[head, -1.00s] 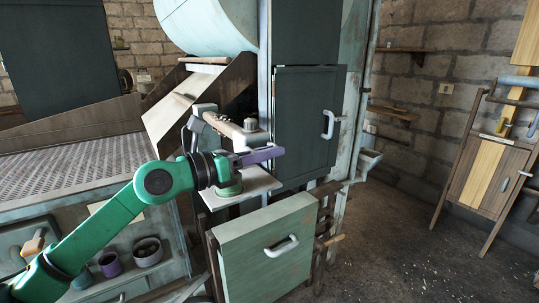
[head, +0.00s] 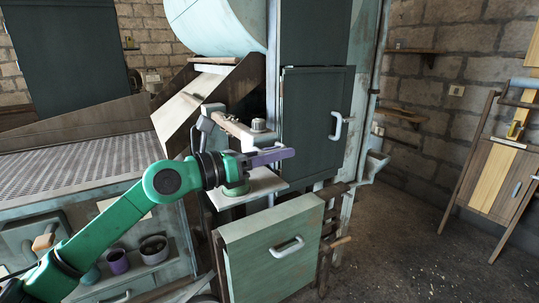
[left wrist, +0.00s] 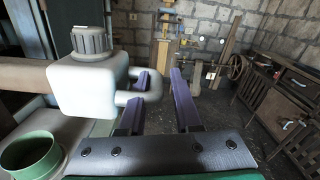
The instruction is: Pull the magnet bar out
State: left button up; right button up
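What looks like the magnet bar (head: 233,128) is a pale brown bar with a light end block and a round grey knob, on the machine beside the dark cabinet. In the left wrist view, the end block (left wrist: 82,90) is at the left, with a loop handle (left wrist: 154,84) on its right side. My left gripper (head: 290,153) has purple fingers and is beside the block. In the left wrist view, the fingers (left wrist: 161,76) are apart. The left finger overlaps the loop; I cannot tell whether they touch. My right gripper is not in view.
A dark cabinet door (head: 312,125) with a white handle stands just behind the gripper. A green drawer front (head: 268,258) is below it. A small light shelf (head: 262,184) with a green ring lies under the gripper. The floor (head: 400,240) to the right is open.

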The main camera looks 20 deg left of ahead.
pick_arm(q)
jog(key=shift+s+a+f+b, duration=0.2)
jog(key=shift+b, duration=0.1)
jog(key=b+v, duration=1.3)
jog(key=v, duration=0.1)
jog(key=shift+r+b, duration=0.2)
jog(key=shift+b, duration=0.1)
